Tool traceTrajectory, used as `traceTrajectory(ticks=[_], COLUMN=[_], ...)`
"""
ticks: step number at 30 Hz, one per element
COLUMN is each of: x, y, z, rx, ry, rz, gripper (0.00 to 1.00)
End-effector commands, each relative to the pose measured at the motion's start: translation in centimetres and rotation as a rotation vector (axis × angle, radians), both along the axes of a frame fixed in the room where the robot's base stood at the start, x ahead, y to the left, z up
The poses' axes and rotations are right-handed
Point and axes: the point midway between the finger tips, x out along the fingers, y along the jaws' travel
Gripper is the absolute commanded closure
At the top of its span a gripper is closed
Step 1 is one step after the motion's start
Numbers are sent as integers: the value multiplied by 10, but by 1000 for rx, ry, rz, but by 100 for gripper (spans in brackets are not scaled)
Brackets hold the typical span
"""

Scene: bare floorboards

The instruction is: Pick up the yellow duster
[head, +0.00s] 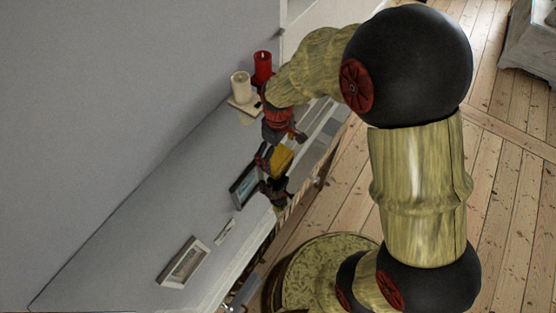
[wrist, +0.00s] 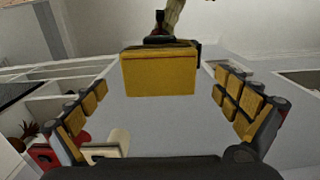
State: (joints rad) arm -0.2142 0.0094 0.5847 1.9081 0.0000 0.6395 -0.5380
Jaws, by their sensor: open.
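The yellow duster (wrist: 158,75) shows in the wrist view as a yellow block with a dark top and a wood-coloured part above it. In the head view its yellow part (head: 282,158) lies above the white cabinet top, partly hidden by my gripper. My gripper (head: 270,160) reaches down over the cabinet top. In the wrist view my gripper (wrist: 162,110) is open, with dark, yellow-padded fingers spread left and right. The duster shows ahead, between the fingers in the picture, with gaps on both sides. I see no contact.
On the cabinet top (head: 135,255), a red candle (head: 262,67) and a cream candle (head: 241,86) stand at the far end. The wall (head: 130,100) borders the left side.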

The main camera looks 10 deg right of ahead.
Motion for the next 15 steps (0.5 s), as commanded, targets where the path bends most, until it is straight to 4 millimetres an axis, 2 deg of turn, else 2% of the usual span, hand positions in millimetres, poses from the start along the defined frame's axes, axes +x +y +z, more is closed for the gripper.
traceTrajectory(ticks=[1,4,11,15], x=[-1,-1,0,0], y=[-1,0,0,0], z=[-12,-24,-25,-25], rx=[-1,-1,0,0], ry=[2,2,0,0], rz=[0,0,0,0], gripper=[0,0,0,6])
